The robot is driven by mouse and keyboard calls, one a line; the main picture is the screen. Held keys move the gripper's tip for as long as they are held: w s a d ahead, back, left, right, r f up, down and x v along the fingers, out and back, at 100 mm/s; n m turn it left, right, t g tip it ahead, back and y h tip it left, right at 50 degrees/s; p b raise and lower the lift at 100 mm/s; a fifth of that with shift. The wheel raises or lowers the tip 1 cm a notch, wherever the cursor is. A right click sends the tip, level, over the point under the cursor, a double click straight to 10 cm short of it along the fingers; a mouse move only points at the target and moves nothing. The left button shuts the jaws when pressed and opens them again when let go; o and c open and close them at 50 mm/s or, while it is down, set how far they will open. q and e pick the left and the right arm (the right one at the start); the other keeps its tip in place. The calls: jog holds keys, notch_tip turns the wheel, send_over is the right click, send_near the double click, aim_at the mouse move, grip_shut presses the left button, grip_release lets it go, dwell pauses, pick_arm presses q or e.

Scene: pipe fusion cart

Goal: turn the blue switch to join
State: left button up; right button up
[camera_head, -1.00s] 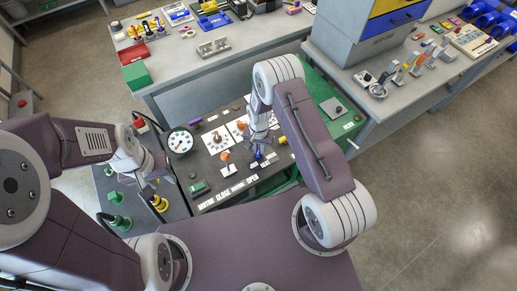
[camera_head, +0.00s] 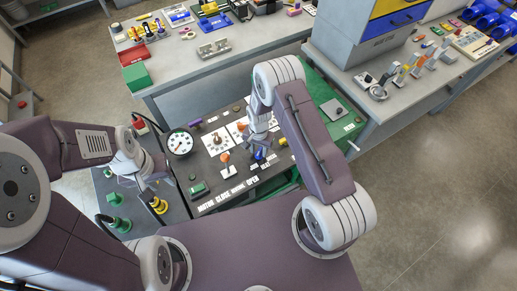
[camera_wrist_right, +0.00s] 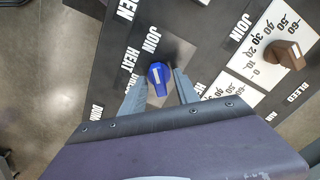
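The blue switch (camera_wrist_right: 158,78) is a small knob with a white mark on the dark control panel. In the right wrist view, the label JOIN (camera_wrist_right: 150,40) is printed just beyond it, with HEAT (camera_wrist_right: 129,59) to its upper left. My right gripper (camera_wrist_right: 157,95) is open, one finger on each side of the knob, with visible gaps between the fingers and the knob. In the head view the blue switch (camera_head: 259,156) shows just below my right gripper (camera_head: 257,146). My left gripper (camera_head: 146,182) hangs at the left, away from the switch; its finger opening is unclear.
A brown knob (camera_wrist_right: 284,54) with a numbered scale sits right of the switch. The panel also holds a round gauge (camera_head: 180,142), an orange-topped lever (camera_head: 226,160) and a green switch (camera_head: 198,189). Green and yellow fittings (camera_head: 158,204) stand under my left gripper.

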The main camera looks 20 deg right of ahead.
aim_at(258, 151)
jog(key=shift+w+a+r, duration=0.1)
jog(key=shift+w+r, duration=0.05)
jog(key=shift+r, duration=0.2)
notch_tip(258, 151, up, 8)
jog(key=shift+r+b, duration=0.15)
jog(key=shift+b, duration=0.7)
jog(key=shift+a+r, duration=0.1)
jog(key=shift+a, duration=0.05)
jog(key=shift+w+a, duration=0.2)
jog(key=shift+w, duration=0.15)
